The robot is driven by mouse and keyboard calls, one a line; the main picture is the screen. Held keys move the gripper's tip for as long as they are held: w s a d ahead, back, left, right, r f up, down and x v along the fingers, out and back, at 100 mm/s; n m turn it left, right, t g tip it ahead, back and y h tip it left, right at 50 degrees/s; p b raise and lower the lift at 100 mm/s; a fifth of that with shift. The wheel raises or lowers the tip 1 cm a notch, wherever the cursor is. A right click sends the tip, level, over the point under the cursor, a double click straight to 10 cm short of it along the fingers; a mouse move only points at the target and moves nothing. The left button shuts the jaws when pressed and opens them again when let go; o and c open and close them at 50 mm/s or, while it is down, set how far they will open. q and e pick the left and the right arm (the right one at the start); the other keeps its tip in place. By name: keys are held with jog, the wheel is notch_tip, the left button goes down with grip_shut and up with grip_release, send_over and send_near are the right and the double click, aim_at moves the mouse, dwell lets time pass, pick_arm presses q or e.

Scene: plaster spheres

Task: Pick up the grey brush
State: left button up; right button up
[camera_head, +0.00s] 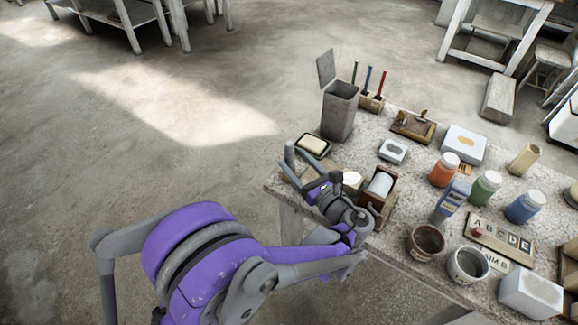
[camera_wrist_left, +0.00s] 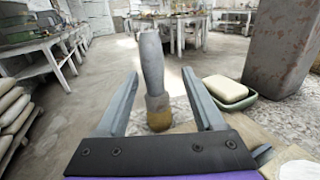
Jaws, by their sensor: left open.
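The grey brush (camera_wrist_left: 152,68) stands roughly upright in the left wrist view, with its grey handle up and a yellowish-brown end (camera_wrist_left: 158,119) down. My left gripper (camera_wrist_left: 160,84) is open, with one finger on each side of the brush in that view. I cannot tell whether either finger touches it. In the head view my left gripper (camera_head: 299,166) is at the table's near left corner, and the brush handle (camera_head: 289,153) shows beside its fingers, partly hidden. My right gripper is not in view.
A soap dish (camera_head: 313,145) and a tall grey bin (camera_head: 340,112) stand just beyond my left gripper. A brown holder with a white roll (camera_head: 380,186) is to its right. Paint bottles, pots and boxes crowd the rest of the table (camera_head: 408,205). The floor at left is clear.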

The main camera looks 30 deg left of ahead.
pick_arm(q)
jog(key=x, duration=0.4)
jog(key=shift+s+a, duration=0.25)
jog(key=shift+a, duration=0.2)
jog(key=shift+w+a, duration=0.25)
jog(key=shift+a, duration=0.1)
grip_shut()
